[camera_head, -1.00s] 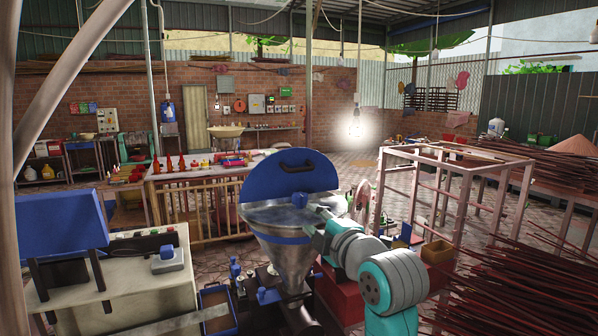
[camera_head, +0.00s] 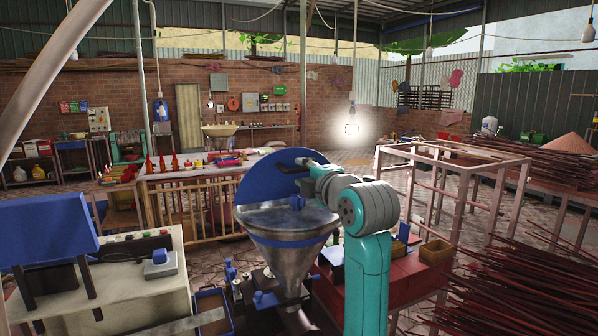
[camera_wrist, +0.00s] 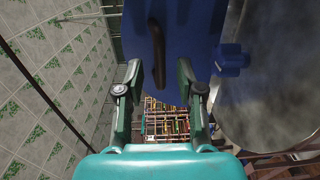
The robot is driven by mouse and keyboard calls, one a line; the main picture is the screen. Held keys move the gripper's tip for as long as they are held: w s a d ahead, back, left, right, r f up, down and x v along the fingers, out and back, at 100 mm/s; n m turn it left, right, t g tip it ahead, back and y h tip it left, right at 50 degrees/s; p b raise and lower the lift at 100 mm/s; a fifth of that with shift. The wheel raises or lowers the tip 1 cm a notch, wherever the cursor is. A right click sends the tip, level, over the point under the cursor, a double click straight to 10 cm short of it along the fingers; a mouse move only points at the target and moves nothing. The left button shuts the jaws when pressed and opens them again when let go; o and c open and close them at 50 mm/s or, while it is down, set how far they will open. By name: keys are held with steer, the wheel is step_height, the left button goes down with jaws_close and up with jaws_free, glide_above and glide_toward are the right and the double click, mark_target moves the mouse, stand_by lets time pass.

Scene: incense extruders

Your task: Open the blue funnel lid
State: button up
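The blue funnel lid (camera_head: 262,180) stands raised at the back of the metal funnel (camera_head: 290,248). Its dark handle (camera_head: 285,166) is near the top, and my wrist partly covers the lid's right side. My gripper (camera_head: 306,172) is at the lid's upper right in the head view. In the wrist view, the lid (camera_wrist: 190,35) fills the top middle and the handle (camera_wrist: 157,50) lies between my two spread fingers (camera_wrist: 158,75). The fingers look apart from the handle; whether either touches the lid is unclear. The funnel (camera_wrist: 275,90) is at right.
A control box (camera_head: 110,270) with a blue panel (camera_head: 45,235) stands at left.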

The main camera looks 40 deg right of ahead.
mark_target(295, 178)
steer(key=shift+x, duration=1.45)
jaws_close()
